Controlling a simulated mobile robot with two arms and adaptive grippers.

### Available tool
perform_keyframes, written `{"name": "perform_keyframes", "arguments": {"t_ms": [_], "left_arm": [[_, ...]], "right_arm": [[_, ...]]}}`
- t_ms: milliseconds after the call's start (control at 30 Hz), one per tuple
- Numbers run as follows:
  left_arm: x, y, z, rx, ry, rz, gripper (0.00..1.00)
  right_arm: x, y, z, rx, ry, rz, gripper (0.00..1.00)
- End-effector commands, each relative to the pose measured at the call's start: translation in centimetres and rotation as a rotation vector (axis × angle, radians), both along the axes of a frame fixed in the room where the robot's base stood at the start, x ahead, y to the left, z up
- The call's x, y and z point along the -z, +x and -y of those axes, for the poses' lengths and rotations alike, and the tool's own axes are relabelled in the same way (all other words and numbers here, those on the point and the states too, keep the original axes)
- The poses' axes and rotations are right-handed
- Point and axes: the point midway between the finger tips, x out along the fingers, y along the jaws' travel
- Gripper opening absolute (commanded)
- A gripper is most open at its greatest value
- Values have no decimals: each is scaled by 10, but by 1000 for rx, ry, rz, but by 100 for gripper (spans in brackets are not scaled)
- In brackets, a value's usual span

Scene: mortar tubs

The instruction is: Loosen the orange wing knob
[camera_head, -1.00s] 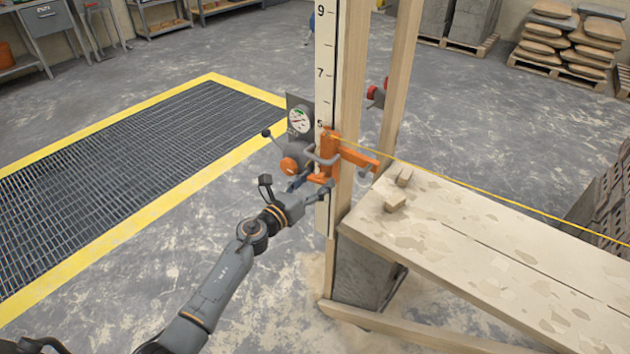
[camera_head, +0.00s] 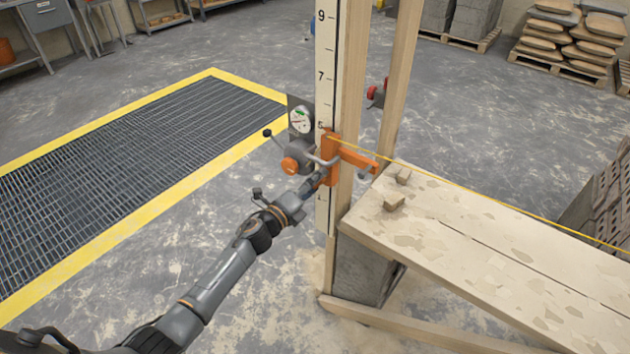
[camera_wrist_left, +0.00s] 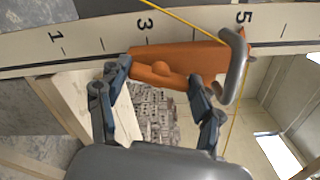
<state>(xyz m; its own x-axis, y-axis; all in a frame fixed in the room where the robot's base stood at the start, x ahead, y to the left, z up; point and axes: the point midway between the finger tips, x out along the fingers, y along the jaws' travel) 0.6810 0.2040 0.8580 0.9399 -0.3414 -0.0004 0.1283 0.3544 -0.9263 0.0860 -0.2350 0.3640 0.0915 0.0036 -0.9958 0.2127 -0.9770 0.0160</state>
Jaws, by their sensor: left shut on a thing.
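An orange clamp (camera_head: 331,148) sits on the white measuring staff (camera_head: 325,90) strapped along an upright timber, with a yellow line running from it. My left gripper (camera_head: 318,180) reaches the clamp's lower side from the lower left. In the left wrist view my left gripper (camera_wrist_left: 160,74) has one finger on each side of the orange wing knob (camera_wrist_left: 160,69), in front of the clamp body (camera_wrist_left: 195,56), and is shut on it. In the head view the gripper hides the knob. A grey bent handle (camera_wrist_left: 235,68) is beside the right finger. My right gripper is not in view.
A valve with a gauge (camera_head: 300,120) and a round orange knob (camera_head: 290,165) stands close to the left of the clamp. A yellow-edged floor grate (camera_head: 130,170) is left.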

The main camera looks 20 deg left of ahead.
Motion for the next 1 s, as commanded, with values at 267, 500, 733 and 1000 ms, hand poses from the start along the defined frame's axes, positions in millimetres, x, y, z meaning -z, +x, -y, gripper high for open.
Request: {"name": "perform_keyframes", "arguments": {"t_ms": [267, 500, 733, 1000], "left_arm": [[0, 0, -1, -2, -204, -76, 34], [1, 0, -1, -1, -319, -117, 34], [1, 0, -1, -1, -369, -135, 34], [2, 0, -1, -1, -381, -139, 34]], "right_arm": [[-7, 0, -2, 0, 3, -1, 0], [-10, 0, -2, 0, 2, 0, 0], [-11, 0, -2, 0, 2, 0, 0], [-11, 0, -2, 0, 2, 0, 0]]}}
